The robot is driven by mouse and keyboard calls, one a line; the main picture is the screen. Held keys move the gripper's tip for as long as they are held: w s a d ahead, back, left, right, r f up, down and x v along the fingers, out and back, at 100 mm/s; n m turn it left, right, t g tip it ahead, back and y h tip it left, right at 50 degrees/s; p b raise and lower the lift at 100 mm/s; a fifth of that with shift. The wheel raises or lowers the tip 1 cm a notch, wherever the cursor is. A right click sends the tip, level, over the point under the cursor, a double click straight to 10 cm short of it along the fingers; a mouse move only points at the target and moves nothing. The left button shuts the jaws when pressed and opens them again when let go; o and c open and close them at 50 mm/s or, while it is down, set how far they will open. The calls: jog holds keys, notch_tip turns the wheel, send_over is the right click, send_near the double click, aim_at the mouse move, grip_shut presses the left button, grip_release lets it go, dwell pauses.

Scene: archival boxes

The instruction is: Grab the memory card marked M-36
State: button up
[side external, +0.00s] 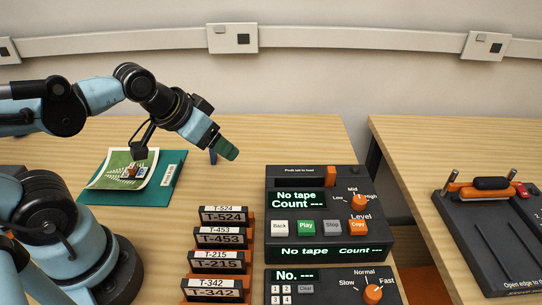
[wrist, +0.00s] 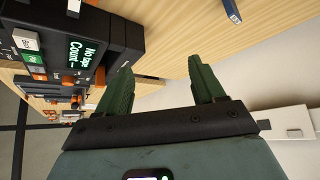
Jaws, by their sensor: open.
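I see no card on which M-36 can be read. My gripper (side external: 226,150) is open and empty, raised above the table left of the black tape machine (side external: 330,250). Its two green fingers stand wide apart in the wrist view (wrist: 160,80), with nothing between them. A small blue item (side external: 213,157) shows just left of the fingertips in the side view, partly hidden by them. A blue item with a pale label (wrist: 232,12) is at the top edge of the wrist view, cut off by the frame. Its marking is too small to read.
A rack of tapes, T-524 (side external: 223,216) foremost in label order, with T-453, T-215 and T-342, stands left of the machine. A keypad unit (side external: 325,275) is in front. A teal folder (side external: 172,170) lies left. Across a gap, another table holds a black device (side external: 490,240).

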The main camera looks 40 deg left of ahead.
jog(key=n, duration=0.1)
jog(key=n+h, duration=0.8)
jog(key=n, duration=1.3)
send_over(213, 153)
jog(key=s+a, duration=0.1)
jog(key=a, duration=0.1)
notch_tip(213, 153, down, 7)
jog(key=s+a+n, duration=0.1)
jog(key=s+a+f+n+t+h, duration=0.1)
jog(key=a+n, duration=0.1)
jog(key=s+a+f+n+t, duration=0.1)
jog(key=shift+a+n+h, duration=0.3)
jog(key=shift+a+n, duration=0.05)
jog(key=shift+n, duration=0.05)
jog(key=shift+x, duration=3.7)
jog(key=c, duration=1.1)
